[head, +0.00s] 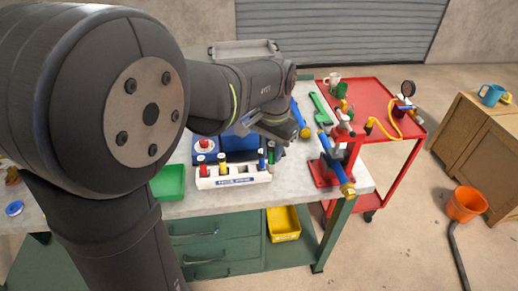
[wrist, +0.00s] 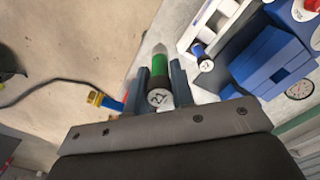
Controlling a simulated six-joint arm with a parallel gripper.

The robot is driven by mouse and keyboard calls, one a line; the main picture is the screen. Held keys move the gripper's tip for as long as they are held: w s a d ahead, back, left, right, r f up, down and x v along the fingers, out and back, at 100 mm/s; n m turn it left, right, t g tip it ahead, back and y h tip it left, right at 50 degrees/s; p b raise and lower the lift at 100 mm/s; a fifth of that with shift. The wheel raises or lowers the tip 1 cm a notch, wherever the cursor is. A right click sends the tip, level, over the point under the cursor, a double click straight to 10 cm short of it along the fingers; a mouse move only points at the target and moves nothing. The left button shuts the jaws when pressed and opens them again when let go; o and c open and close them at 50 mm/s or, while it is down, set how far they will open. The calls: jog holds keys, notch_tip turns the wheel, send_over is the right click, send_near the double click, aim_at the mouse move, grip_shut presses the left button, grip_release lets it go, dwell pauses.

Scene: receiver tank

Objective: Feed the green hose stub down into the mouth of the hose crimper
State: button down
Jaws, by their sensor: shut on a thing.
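The green hose stub (wrist: 158,70) is between the two fingers of my gripper (wrist: 159,84) in the wrist view. Its black end with a white numbered face points toward the camera, and a pale rounded tip shows at its far end. My gripper is shut on it. A blue machine (head: 238,143) on the bench, likely the hose crimper, is partly hidden by my arm. It also shows in the wrist view (wrist: 268,62); its mouth is not clear.
The white rack (head: 232,181) holds red, yellow and blue stubs at the bench front. A red vise (head: 325,172) with a blue pipe stands right of it. A green tray (head: 168,183) is on the left. A red cart (head: 370,100) stands beyond the bench's right end.

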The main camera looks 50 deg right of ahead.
jog(key=shift+s+d+r, duration=0.1)
jog(key=shift+d+r, duration=0.1)
jog(key=shift+r, duration=0.05)
jog(key=w+d+f, duration=0.1)
jog(key=w+d, duration=0.5)
jog(key=w, duration=0.5)
jog(key=w+d+f, duration=0.1)
jog(key=w+d, duration=0.6)
jog(key=w, duration=0.5)
jog(key=shift+w+d+f, duration=0.15)
jog(key=shift+w+f, duration=0.05)
jog(key=shift+f, duration=0.05)
jog(key=shift+f, duration=0.15)
jog(key=shift+f, duration=1.35)
jog(key=shift+f, duration=0.1)
jog(key=shift+f, duration=0.7)
